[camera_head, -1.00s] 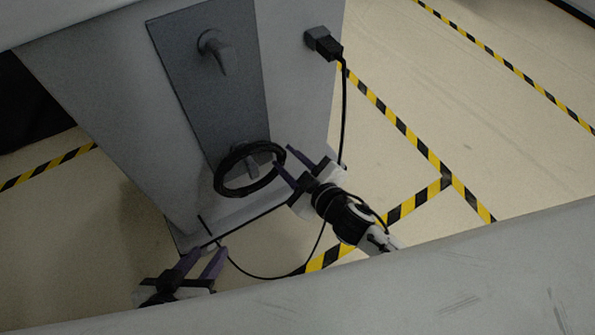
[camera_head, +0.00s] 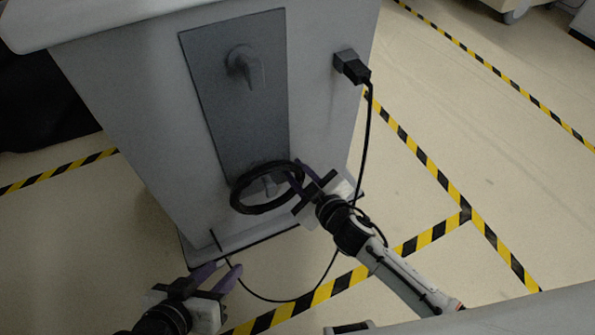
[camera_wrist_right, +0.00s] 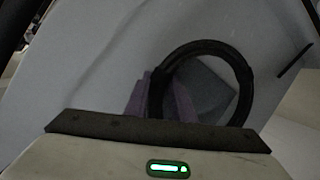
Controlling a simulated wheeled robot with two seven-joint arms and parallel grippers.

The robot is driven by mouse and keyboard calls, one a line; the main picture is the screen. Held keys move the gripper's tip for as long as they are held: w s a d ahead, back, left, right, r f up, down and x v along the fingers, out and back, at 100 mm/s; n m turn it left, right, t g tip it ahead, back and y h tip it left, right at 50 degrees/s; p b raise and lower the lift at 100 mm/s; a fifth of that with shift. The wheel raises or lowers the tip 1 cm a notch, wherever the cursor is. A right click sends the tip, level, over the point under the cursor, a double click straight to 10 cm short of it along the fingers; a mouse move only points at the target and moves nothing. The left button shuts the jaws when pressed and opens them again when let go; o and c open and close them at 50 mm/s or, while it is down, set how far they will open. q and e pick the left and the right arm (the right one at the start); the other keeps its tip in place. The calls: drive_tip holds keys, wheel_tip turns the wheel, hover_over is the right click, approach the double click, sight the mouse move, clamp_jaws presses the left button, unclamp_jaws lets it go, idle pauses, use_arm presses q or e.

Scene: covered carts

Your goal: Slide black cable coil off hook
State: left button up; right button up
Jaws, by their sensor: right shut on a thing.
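The black cable coil (camera_head: 237,196) is a ring low on the dark panel of the grey cart, around the lower hook (camera_head: 267,183). My right gripper (camera_head: 302,174) comes in from the right and is shut on the coil's right side. In the right wrist view, the coil (camera_wrist_right: 243,85) passes between the purple fingers (camera_wrist_right: 162,98), in front of the panel. The fingers hide part of the coil, and I cannot tell how far along the hook it sits. My left gripper (camera_head: 218,275) is open and empty, below the coil near the cart's lower front edge.
An empty upper hook (camera_head: 247,66) sticks out of the panel (camera_head: 230,115). A black plug (camera_head: 352,67) is in the cart's right side, and its cable (camera_head: 369,130) hangs down behind my right arm and loops over the floor. Yellow-black tape marks the open floor.

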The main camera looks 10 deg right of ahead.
clamp_jaws()
drive_tip(key=shift+r+p, duration=0.65)
drive_tip(key=shift+p, duration=0.1)
drive_tip(key=shift+s, duration=0.1)
drive_tip(key=shift+s+d+p, duration=0.2)
drive_tip(key=shift+s+d, duration=0.05)
drive_tip(key=shift+s, duration=0.55)
drive_tip(key=shift+s+d+p, duration=0.2)
drive_tip(key=shift+s+d, duration=0.1)
drive_tip(key=shift+s, duration=0.45)
drive_tip(key=shift+s+d+p, duration=0.2)
drive_tip(key=shift+s+d, duration=0.05)
drive_tip(key=shift+s, duration=0.55)
drive_tip(key=shift+s+d+p, duration=0.1)
drive_tip(key=shift+s+d, duration=0.15)
drive_tip(key=shift+s, duration=0.5)
drive_tip(key=shift+s+d+p, duration=0.15)
drive_tip(key=shift+s+d, duration=0.05)
drive_tip(key=shift+s, duration=0.6)
drive_tip(key=shift+s+d+p, duration=0.1)
drive_tip(key=shift+s+d, duration=0.15)
drive_tip(key=shift+s, duration=0.5)
